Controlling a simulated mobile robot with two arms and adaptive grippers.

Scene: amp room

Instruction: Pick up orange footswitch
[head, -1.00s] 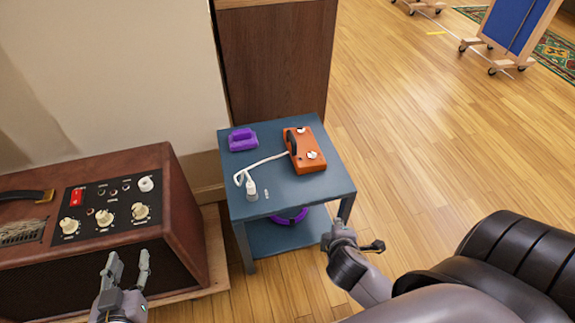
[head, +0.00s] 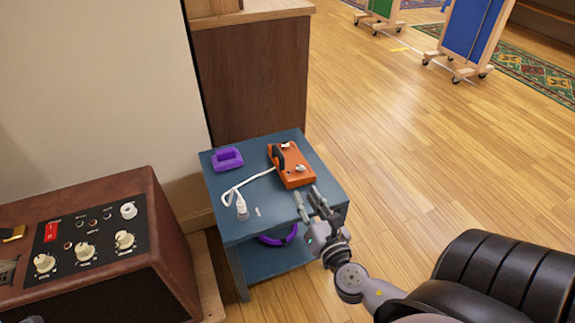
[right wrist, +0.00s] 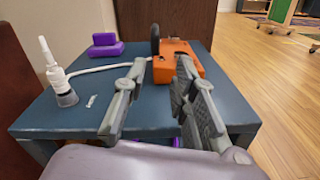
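The orange footswitch (head: 291,168) lies on the blue-grey side table (head: 240,228), towards its back right, with silver knobs and a dark wheel-like part on its left side. A white cable runs from it to the left. My right gripper (head: 312,203) is open and empty at the table's front right edge, short of the footswitch. In the right wrist view the footswitch (right wrist: 178,62) shows beyond and between the spread fingers (right wrist: 155,95), apart from them.
A purple object (head: 227,159) sits at the table's back left. A white bottle-like item (head: 242,208) stands near the front left. A purple ring (head: 278,236) is on the lower shelf. A brown amplifier (head: 110,240) stands left; open floor lies right.

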